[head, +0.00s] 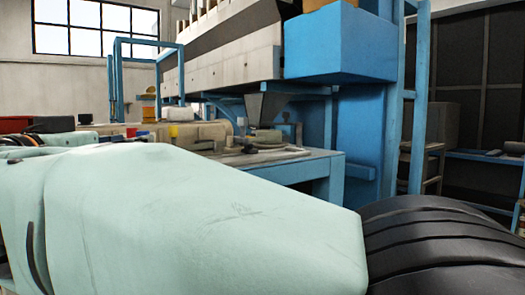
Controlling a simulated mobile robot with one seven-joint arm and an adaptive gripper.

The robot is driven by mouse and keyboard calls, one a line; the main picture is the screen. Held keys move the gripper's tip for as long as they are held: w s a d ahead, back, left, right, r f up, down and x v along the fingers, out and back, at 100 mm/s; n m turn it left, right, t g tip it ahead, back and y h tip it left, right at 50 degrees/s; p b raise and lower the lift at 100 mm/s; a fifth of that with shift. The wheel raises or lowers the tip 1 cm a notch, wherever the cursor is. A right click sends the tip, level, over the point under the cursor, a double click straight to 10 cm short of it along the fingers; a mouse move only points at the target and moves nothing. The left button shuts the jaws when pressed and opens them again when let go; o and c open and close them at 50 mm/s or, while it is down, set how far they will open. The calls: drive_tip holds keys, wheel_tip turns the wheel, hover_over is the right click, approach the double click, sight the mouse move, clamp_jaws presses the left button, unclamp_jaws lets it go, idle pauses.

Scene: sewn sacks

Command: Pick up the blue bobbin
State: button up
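I cannot pick out a blue bobbin with certainty in the head view. My gripper is not in view. A large pale green link of my arm with a black ribbed part fills the foreground and hides much of what lies behind it.
A blue-framed workbench (328,172) with a grey top stands behind my arm. A large machine with a blue housing (340,55) rises above it. A blue upright frame (417,120) and a low shelf (485,157) stand at the right.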

drive_tip(key=w+p, duration=0.1)
drive_tip(key=w, duration=0.4)
drive_tip(key=shift+w+d+f+p, duration=0.1)
drive_tip(key=shift+d+p, duration=0.1)
drive_tip(key=shift+p, duration=0.15)
drive_tip(key=shift+c, duration=0.6)
clamp_jaws()
